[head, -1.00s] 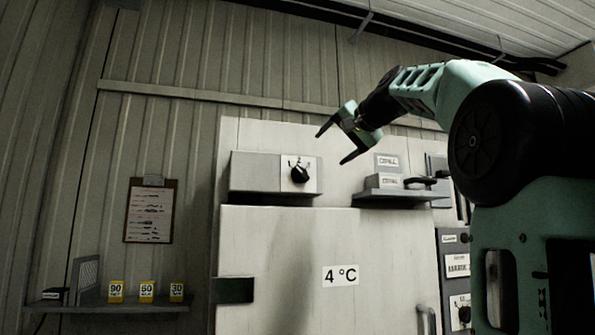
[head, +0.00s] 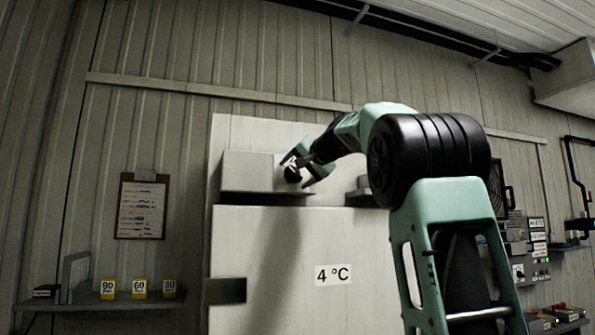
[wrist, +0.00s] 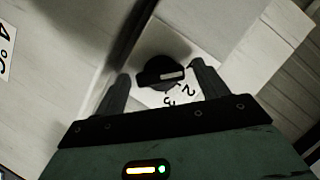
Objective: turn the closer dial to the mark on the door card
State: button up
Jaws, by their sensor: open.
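The closer dial (head: 293,174) is a black knob on a pale plate, on the front of the grey closer box (head: 248,171) above the white door. In the wrist view the dial (wrist: 161,72) has a light bar across its grip, and the digits 2 and 3 show beside it. My gripper (head: 304,169) is at the dial, its fingers apart on either side of it. In the wrist view my gripper (wrist: 160,88) is open, with gaps between the fingers and the knob. The door card cannot be made out for certain; a clipboard sheet (head: 141,208) hangs on the wall at left, its text unreadable.
The door (head: 285,270) carries a "4 °C" label (head: 333,275). A shelf (head: 100,303) at left holds yellow cards marked 90, 60 and 30. Control panels (head: 525,255) stand at right.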

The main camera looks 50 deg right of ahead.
jog(key=c, duration=1)
jog(key=m+t+b, duration=0.1)
jog(key=m+b, duration=0.1)
jog(key=m, duration=0.1)
jog(key=shift+f+m+t+y+b, duration=0.3)
jog(key=shift+t, duration=0.1)
jog(key=shift+m+t+b, duration=0.8)
jog(key=shift+m+b, duration=0.5)
jog(key=shift+m, duration=0.4)
